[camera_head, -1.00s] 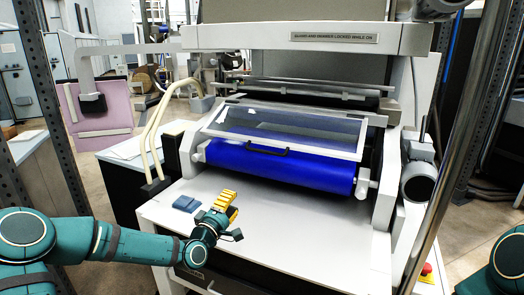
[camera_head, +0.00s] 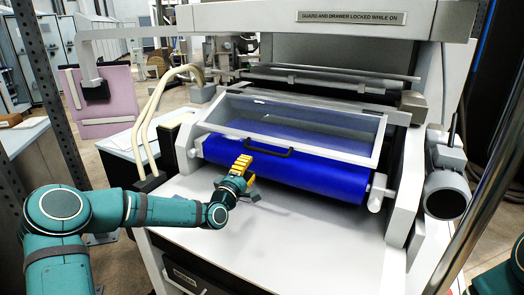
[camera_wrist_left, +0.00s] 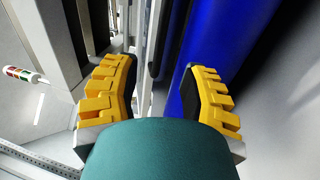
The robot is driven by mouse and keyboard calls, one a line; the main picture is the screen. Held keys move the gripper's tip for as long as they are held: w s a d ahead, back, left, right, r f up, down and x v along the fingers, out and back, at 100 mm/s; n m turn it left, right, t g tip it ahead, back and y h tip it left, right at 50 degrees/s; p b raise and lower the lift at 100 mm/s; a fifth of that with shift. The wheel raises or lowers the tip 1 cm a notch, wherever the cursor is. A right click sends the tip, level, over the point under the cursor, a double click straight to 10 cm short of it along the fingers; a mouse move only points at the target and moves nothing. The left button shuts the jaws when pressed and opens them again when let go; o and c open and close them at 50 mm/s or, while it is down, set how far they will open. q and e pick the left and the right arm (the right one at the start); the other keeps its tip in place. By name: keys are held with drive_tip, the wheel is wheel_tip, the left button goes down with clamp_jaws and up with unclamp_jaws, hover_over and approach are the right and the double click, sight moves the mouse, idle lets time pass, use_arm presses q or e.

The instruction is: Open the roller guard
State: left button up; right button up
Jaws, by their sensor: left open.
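The roller guard (camera_head: 345,122) is a clear panel in a grey frame, lying down over the blue roller (camera_head: 320,182). Its black handle (camera_head: 284,153) sits on the front bar of the frame. My left gripper (camera_head: 243,166) has yellow fingers and is open and empty. In the head view it overlaps the roller just left of and below the handle; contact cannot be told. In the left wrist view the open fingers (camera_wrist_left: 165,78) are spread, with the blue roller (camera_wrist_left: 222,40) behind the right one. The handle is not clear there. My right gripper is out of view.
The flat grey bed (camera_head: 300,230) in front of the roller is clear. Grey side housings flank the roller, with a motor (camera_head: 447,190) on the right. Pale curved tubes (camera_head: 160,105) stand at the left. A metal post (camera_head: 455,235) rises at the front right.

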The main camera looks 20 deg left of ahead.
sight(262, 150)
use_arm(q)
drive_tip(key=x, duration=0.9)
drive_tip(key=shift+w, duration=0.15)
clamp_jaws()
